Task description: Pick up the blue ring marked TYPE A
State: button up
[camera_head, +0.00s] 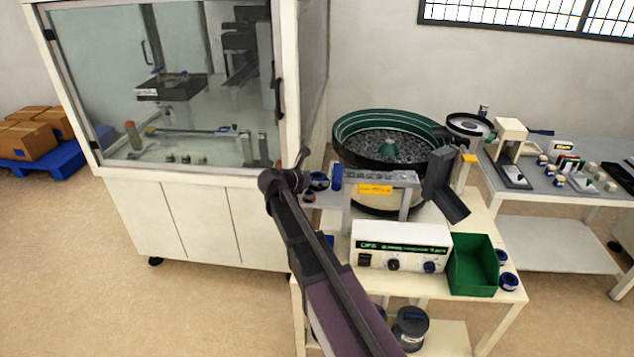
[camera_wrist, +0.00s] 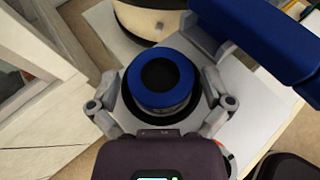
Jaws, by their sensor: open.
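A blue ring (camera_wrist: 134,78) with a dark round hole sits near the middle of the wrist view, on top of a pale round body. No TYPE A marking is readable on it. My gripper (camera_wrist: 161,82) is open, with one finger to the left of the ring and one to the right, both apart from it. In the head view my gripper (camera_head: 296,176) is at the left end of the feeder table. A small blue-topped part (camera_head: 319,181) shows just right of it there, partly hidden. Whether the fingers are level with the ring, I cannot tell.
A large blue block (camera_wrist: 262,38) is close to the right finger; a blue track end (camera_head: 337,177) shows in the head view. The bowl feeder (camera_head: 345,150) stands behind. A glass cabinet (camera_head: 190,215) is left. Blue-black rings (camera_head: 508,281) lie by a green bin (camera_head: 472,265).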

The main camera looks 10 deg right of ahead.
aim_at(316, 177)
dwell(0.3)
jog(key=c, duration=1)
jog(key=shift+r, duration=0.15)
jog(key=shift+c, duration=0.2)
notch_tip(316, 177, up, 10)
jog(key=p, duration=1)
